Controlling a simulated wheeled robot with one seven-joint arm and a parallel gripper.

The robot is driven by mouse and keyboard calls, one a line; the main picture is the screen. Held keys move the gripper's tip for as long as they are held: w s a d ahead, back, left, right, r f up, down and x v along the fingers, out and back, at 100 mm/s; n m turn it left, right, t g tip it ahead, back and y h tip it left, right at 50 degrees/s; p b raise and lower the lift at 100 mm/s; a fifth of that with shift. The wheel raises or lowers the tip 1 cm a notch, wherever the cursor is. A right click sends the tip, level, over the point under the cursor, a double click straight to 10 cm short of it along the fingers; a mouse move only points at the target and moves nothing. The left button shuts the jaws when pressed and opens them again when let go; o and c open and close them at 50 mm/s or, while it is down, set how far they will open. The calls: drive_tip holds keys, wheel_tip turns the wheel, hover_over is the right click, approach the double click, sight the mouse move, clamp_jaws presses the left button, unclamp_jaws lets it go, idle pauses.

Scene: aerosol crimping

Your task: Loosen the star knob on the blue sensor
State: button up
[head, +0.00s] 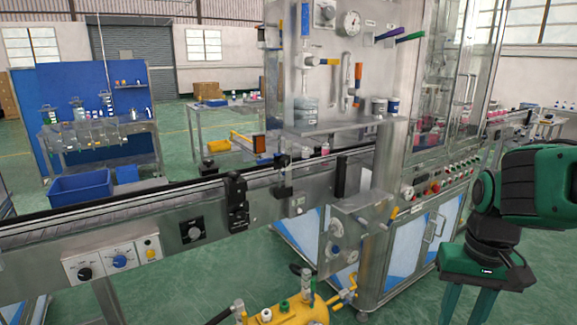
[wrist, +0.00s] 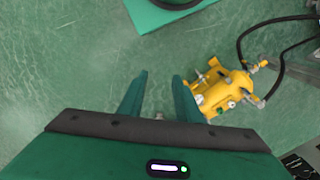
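My gripper (head: 468,304) hangs at the right of the head view, fingers pointing down and apart, well right of the conveyor. In the wrist view my gripper (wrist: 158,95) is open, with nothing between its green fingers but floor behind. A small dark sensor on a post (head: 284,161) stands at the conveyor's edge near the machine. A larger black bracket with knobs (head: 237,202) is fixed on the conveyor's near side. I cannot tell which one is the blue sensor, and no star knob can be made out clearly. Neither shows in the wrist view.
The conveyor (head: 140,205) runs along the machine, with a knob panel (head: 112,262) on its front. A yellow tank with fittings (head: 290,312) stands low in front; it also shows in the wrist view (wrist: 222,92), with black hoses. Green floor is free around my gripper.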

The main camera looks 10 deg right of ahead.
drive_tip(key=o, duration=0.5)
drive_tip(key=shift+s+r, duration=0.15)
drive_tip(key=shift+s, duration=0.05)
drive_tip(key=n+t+y, duration=0.3)
drive_tip(key=t+y, duration=0.2)
drive_tip(key=t, duration=1.2)
approach(287, 162)
drive_tip(key=x, duration=0.8)
drive_tip(key=shift+a+r, duration=0.1)
drive_tip(key=c, duration=1)
